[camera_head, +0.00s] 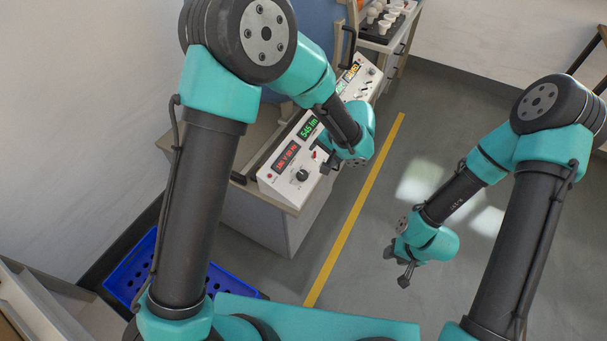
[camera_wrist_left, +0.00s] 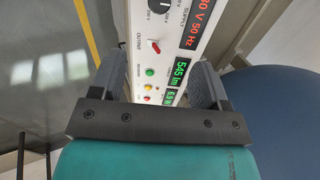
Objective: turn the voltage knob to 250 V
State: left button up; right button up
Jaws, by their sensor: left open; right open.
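The voltage knob (camera_head: 302,174) is a black round dial on the white sloped front of the instrument panel (camera_head: 266,180). In the left wrist view the black knob (camera_wrist_left: 150,15) shows near the top edge, with small voltage labels around it. I cannot read its setting. A red display (camera_wrist_left: 196,25) beside it shows "30 V 50 Hz" with its start cut off. My left gripper (camera_head: 328,164) is open and empty, close to the panel beside the knob, around the area of the green display (camera_wrist_left: 178,69). My right gripper (camera_head: 397,270) is open and empty, above the floor.
A red switch (camera_wrist_left: 154,46) marked OUTPUT lies between the knob and my left gripper. Small coloured buttons sit between the fingers. A blue crate (camera_head: 130,275) stands on the floor at lower left. A bench with bulbs (camera_head: 384,22) stands at the back.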

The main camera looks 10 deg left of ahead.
aim_at(303, 175)
pick_arm(q)
jog(key=shift+f, duration=0.15)
jog(key=x, duration=1.7)
jog(key=shift+a+f, duration=0.1)
jog(key=shift+f, duration=0.05)
jog(key=shift+s, duration=0.1)
jog(key=c, duration=0.9)
